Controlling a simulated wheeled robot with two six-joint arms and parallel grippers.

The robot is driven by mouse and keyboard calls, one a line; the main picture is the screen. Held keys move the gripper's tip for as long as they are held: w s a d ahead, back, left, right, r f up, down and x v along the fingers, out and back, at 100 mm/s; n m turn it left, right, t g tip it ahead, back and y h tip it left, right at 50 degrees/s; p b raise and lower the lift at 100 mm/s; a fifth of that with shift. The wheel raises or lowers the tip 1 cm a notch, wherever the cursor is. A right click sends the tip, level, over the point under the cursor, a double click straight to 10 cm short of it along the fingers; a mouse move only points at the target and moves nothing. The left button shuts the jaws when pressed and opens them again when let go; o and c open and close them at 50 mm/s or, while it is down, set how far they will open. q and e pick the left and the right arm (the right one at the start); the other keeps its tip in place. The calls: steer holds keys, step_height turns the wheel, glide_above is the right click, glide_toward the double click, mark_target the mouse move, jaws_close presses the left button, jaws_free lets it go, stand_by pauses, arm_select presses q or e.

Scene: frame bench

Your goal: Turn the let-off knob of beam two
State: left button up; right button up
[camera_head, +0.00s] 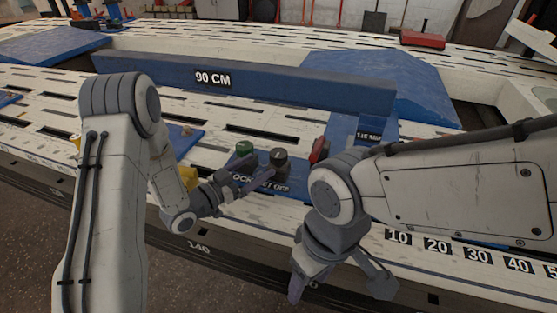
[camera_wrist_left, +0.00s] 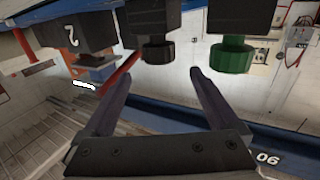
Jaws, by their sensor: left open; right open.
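The black let-off knob (camera_head: 278,157) stands on the blue panel marked LOCK and LET OFF (camera_head: 262,184). The green knob (camera_head: 244,148) stands to its left. My left gripper (camera_head: 255,176) is open, in front of the two knobs. In the left wrist view, the black knob (camera_wrist_left: 157,52) lies just beyond and between the spread fingertips (camera_wrist_left: 160,77), with nothing held. The green knob (camera_wrist_left: 231,55) is right of the fingers there, and a block marked 2 (camera_wrist_left: 72,40) is at the left. My right gripper (camera_head: 340,283) is open and empty, low at the bench's front edge.
A red part (camera_head: 319,150) stands right of the black knob. A long blue beam marked 90 CM (camera_head: 240,82) runs behind. A blue sloped block (camera_head: 395,85) is at right. A scale with numbers (camera_head: 440,247) runs along the front edge. The slotted white surface between is mostly clear.

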mark_target(272, 158)
arm_select(q)
steer(key=b+x, duration=0.2)
steer(key=x, duration=0.5)
steer(key=shift+w+d+f, duration=0.15)
steer(key=shift+d, duration=0.05)
steer(key=shift+w+d+b, duration=0.4)
steer(key=shift+w+d, duration=0.05)
steer(key=shift+w, duration=0.05)
steer(key=c, duration=1.4)
